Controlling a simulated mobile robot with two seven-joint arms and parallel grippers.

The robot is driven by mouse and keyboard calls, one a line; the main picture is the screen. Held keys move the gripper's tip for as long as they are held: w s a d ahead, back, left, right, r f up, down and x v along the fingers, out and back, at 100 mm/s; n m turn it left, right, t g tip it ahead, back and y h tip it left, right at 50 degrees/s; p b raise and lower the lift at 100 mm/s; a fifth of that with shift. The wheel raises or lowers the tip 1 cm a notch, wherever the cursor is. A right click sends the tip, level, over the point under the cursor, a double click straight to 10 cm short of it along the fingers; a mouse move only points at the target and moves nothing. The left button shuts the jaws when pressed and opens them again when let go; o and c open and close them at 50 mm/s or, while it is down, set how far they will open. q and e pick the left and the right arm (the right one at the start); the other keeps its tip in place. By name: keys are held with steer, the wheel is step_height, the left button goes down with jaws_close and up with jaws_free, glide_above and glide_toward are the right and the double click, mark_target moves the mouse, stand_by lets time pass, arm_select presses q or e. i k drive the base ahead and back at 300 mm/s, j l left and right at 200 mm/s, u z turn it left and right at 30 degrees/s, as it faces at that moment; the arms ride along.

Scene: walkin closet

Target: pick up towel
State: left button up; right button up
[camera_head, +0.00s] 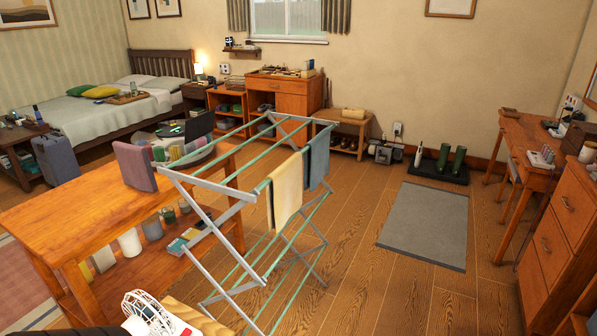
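A folding drying rack (238,196) with grey legs and green rods stands in the middle of the room. A cream-yellow towel (286,190) hangs over its rod. A blue-grey towel (318,158) hangs just behind and to the right of it. Neither of my grippers can be made out in the view.
A wooden table (75,208) with a loaded lower shelf stands left of the rack. A white wire-like object (146,308) is at the bottom edge. A grey mat (427,222) lies on open floor to the right. A drawer cabinet (556,237) stands at the right edge.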

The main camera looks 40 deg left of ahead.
mark_target(285, 192)
steer(key=i+u, duration=0.2)
steer(key=u, duration=0.25)
steer(key=i+u, duration=0.2)
steer(key=u, duration=0.25)
steer(key=i+l+u, duration=0.1)
steer(key=u, duration=0.35)
steer(key=i+l+u, duration=0.1)
steer(key=i+u, duration=0.35)
steer(key=i+l+u, duration=0.2)
steer(key=u, duration=0.3)
